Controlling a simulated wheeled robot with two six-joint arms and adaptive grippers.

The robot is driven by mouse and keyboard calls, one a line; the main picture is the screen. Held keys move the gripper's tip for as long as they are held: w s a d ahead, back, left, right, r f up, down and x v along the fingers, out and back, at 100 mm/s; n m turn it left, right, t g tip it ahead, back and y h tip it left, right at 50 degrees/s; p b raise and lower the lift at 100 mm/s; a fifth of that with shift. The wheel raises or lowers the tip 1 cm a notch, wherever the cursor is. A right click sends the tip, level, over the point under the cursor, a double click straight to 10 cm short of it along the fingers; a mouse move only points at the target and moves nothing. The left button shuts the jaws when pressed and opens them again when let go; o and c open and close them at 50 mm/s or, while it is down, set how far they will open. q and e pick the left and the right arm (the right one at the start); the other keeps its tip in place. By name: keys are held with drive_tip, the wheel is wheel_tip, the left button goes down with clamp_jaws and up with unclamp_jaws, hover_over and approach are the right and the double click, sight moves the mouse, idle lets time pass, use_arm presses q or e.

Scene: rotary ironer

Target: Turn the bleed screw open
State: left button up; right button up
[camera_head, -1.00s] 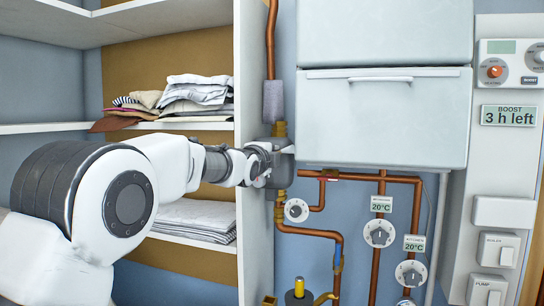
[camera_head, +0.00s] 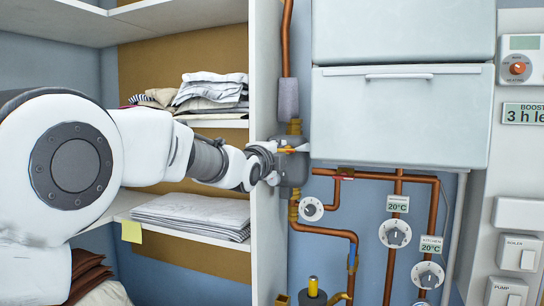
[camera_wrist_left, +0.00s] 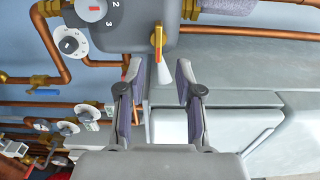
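A grey pump-like body (camera_head: 295,167) sits on the copper pipe beside the shelf wall. A small brass-yellow piece with a red mark (camera_wrist_left: 157,40) sticks out of it, possibly the bleed screw; it also shows in the head view (camera_head: 290,150). A pale pointed tip (camera_wrist_left: 165,72) lies just below it in the wrist view. My left gripper (camera_wrist_left: 160,78) has its fingers apart, either side of that tip, with the brass piece just beyond them. In the head view my left gripper (camera_head: 268,164) is at the body's left side. My right gripper is not in view.
The shelf's side wall (camera_head: 264,230) stands close to my left wrist. A white boiler cabinet (camera_head: 400,120) is to the right. Copper pipes (camera_head: 355,238) and several dials, including a small one (camera_head: 311,209), lie below. Folded linen (camera_head: 195,214) fills a shelf.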

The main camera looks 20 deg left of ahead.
use_arm(q)
drive_tip(key=s, duration=0.5)
drive_tip(key=shift+s+a, duration=0.1)
drive_tip(key=shift+s, duration=0.2)
drive_tip(key=s+f+n+g, duration=0.2)
drive_tip(key=f+n+g, duration=0.1)
drive_tip(key=f, duration=1.1)
drive_tip(key=s+a+f+n+g, duration=0.1)
drive_tip(key=f+n+g, duration=0.1)
drive_tip(key=f, duration=1.2)
drive_tip(key=s+f+n+g, duration=0.2)
drive_tip(key=f+n+g, duration=0.1)
drive_tip(key=f, duration=1.2)
drive_tip(key=s+f+n+g, duration=0.4)
drive_tip(key=s+f+n, duration=0.1)
drive_tip(key=s+f, duration=1.1)
drive_tip(key=s+f+n+g, duration=0.3)
drive_tip(key=s+f, duration=0.2)
drive_tip(key=s, duration=0.6)
drive_tip(key=s+f+n+g, duration=0.3)
drive_tip(key=s+f, duration=0.2)
drive_tip(key=s, duration=0.6)
drive_tip(key=shift+s+a+f+y, duration=0.3)
drive_tip(key=shift+f, duration=0.05)
